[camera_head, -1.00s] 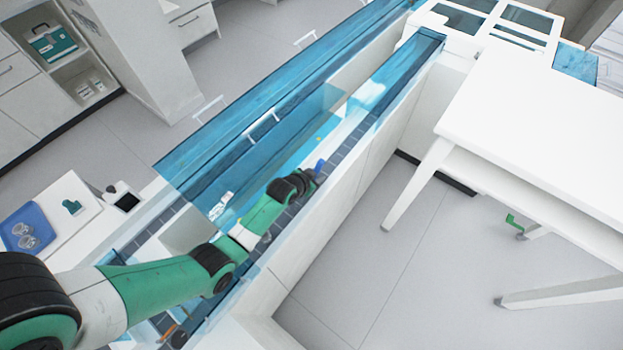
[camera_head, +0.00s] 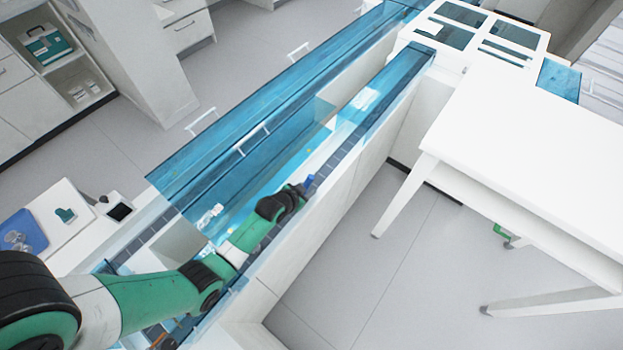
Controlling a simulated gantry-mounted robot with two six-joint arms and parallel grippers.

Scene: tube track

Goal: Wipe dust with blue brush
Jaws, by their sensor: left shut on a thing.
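My left arm reaches in from the left along the tube track, and my left gripper (camera_head: 301,190) is at its far end, over the dark segmented track (camera_head: 335,160). A small blue piece, part of the blue brush (camera_head: 309,181), shows at the fingertips. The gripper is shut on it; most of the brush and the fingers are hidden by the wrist. I cannot tell whether the brush touches the track. Small yellowish specks (camera_head: 308,150), perhaps dust, show on the channel floor beside the track. My right gripper is not in view.
Blue transparent covers (camera_head: 240,130) with white handles run along the track's far side. Another blue cover (camera_head: 395,80) lies further along the track. A white table (camera_head: 530,150) stands at the right. A blue tray (camera_head: 22,232) and a white bench are at the left. Grey floor is clear between.

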